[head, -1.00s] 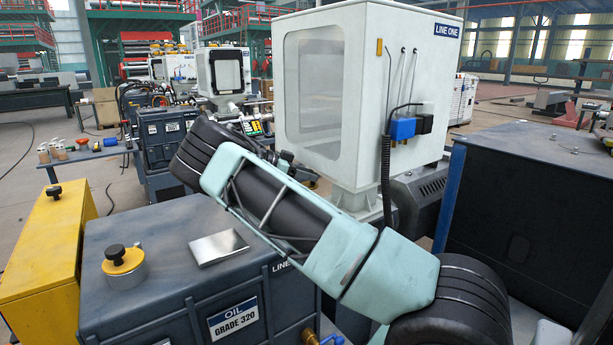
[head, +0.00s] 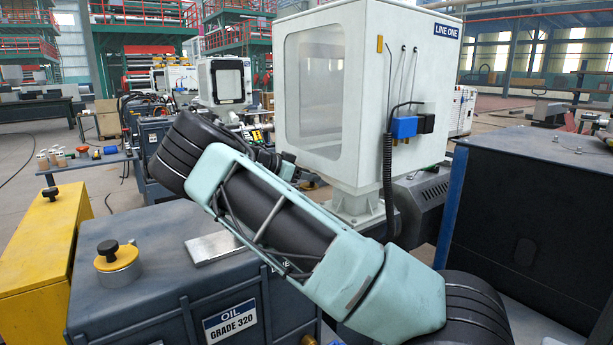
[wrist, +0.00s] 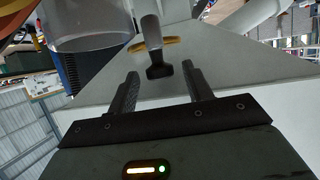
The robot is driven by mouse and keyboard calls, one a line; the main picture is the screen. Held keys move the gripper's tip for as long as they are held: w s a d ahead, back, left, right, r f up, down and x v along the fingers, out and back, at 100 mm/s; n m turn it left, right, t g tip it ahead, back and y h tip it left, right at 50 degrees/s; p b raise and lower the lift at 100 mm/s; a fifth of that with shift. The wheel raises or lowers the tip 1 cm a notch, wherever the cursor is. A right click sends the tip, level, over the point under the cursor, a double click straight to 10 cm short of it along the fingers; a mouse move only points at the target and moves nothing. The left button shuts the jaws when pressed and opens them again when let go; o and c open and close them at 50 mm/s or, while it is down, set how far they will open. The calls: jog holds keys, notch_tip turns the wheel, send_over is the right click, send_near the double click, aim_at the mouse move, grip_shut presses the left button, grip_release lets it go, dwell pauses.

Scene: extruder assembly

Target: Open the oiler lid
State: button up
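The dark blue oil box (head: 90,320), labelled OIL GRADE 320, stands at lower left in the head view. On its top sits a round yellow cap (head: 108,262) with a black knob, on a metal collar. A flat silver plate (head: 212,248) lies on the same top, partly behind my arm.
A yellow cabinet (head: 35,245) stands left of the oil box. A white LINE ONE machine (head: 330,90) stands behind my arm, and a dark cabinet (head: 530,200) is at right. In the wrist view, a clear or shiny cylinder (wrist: 90,25) is at upper left beside a grey surface.

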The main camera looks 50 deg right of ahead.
jog(key=b+v, duration=0.2)
jog(key=v, duration=1.5)
jog(key=shift+a, duration=0.2)
jog(key=shift+r, duration=0.15)
